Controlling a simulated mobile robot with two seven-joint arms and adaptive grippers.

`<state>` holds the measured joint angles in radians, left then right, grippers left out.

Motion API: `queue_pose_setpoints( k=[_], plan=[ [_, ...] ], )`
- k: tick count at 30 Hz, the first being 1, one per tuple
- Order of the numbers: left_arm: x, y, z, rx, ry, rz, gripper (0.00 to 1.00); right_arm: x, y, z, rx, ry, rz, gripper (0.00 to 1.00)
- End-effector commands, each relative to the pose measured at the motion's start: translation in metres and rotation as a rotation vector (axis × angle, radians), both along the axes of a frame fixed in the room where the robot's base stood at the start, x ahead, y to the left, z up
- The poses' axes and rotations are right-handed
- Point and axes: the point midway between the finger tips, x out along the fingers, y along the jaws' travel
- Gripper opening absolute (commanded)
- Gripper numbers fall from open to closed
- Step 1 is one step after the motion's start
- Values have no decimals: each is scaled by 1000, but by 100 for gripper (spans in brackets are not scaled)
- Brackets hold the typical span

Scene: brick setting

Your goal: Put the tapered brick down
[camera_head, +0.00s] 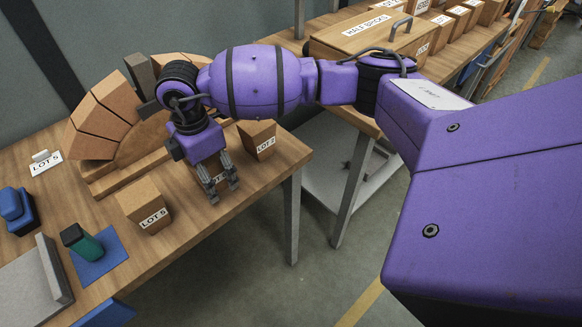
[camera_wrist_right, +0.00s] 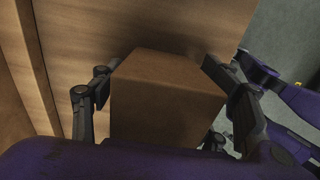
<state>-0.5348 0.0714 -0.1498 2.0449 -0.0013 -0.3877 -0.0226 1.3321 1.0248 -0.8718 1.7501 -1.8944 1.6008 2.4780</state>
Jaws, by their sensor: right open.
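My right gripper (camera_head: 224,191) points down at the bench top near its front right edge, with its fingers open. A tapered brown brick (camera_wrist_right: 165,105) stands between the two fingers (camera_wrist_right: 160,64) in the wrist view, with a visible gap on the right side; contact on the left side is unclear. My left gripper does not show.
The wooden bench (camera_head: 110,190) carries a brick arch (camera_head: 105,110) on a wooden form, just behind the gripper. A green-and-black object (camera_head: 82,241) lies on a blue mat.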

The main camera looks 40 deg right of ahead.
Motion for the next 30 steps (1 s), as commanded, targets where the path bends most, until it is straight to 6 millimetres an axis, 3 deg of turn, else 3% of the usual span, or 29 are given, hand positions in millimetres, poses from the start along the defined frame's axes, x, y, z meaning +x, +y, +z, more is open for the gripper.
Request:
queue_pose_setpoints(
  k=[18,30],
  plan=[
    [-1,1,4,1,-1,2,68,2,1,112,0,-7,1,68],
    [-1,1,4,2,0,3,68,1,1,124,0,-4,1,68]
  ],
)
